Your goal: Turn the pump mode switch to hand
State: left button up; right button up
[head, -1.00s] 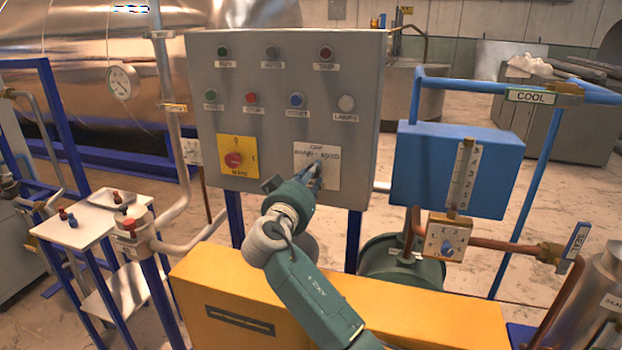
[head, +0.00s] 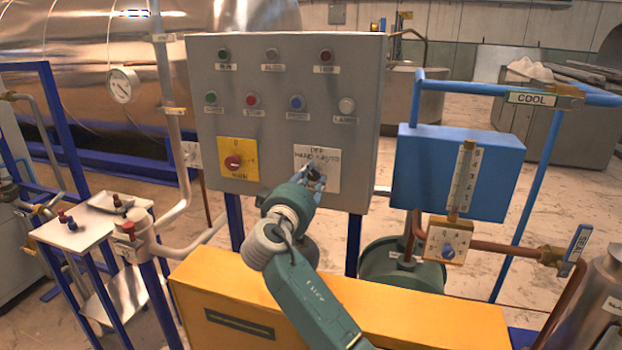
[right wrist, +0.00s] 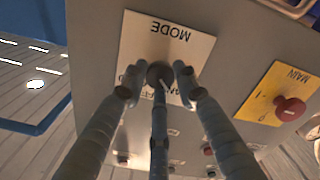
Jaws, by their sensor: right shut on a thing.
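The pump mode switch is a dark round knob (right wrist: 159,73) on a white plate (head: 327,160) marked OFF, HAND and AUTO, on the front of the grey control cabinet (head: 284,127). In the right wrist view the plate appears upside down with the word MODE. My right gripper (head: 314,176) is at the plate, shut on the knob, with fingers (right wrist: 157,82) on either side of it. In the head view the gripper hides most of the knob. Which mark the knob points to I cannot tell. My left gripper is not in view.
A yellow plate with a red main switch (head: 233,162) is left of the mode plate. Several push buttons and lamps sit above. A blue box (head: 447,170) and copper pipe (head: 500,246) stand to the right. A yellow housing (head: 420,318) lies below my right arm.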

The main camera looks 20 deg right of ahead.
jog(key=shift+f, duration=0.5)
jog(key=o, duration=1.1)
jog(key=shift+s, duration=0.1)
jog(key=shift+o, duration=0.2)
jog(key=shift+r, duration=0.2)
jog(key=shift+r, duration=0.1)
jog(key=v, duration=1.2)
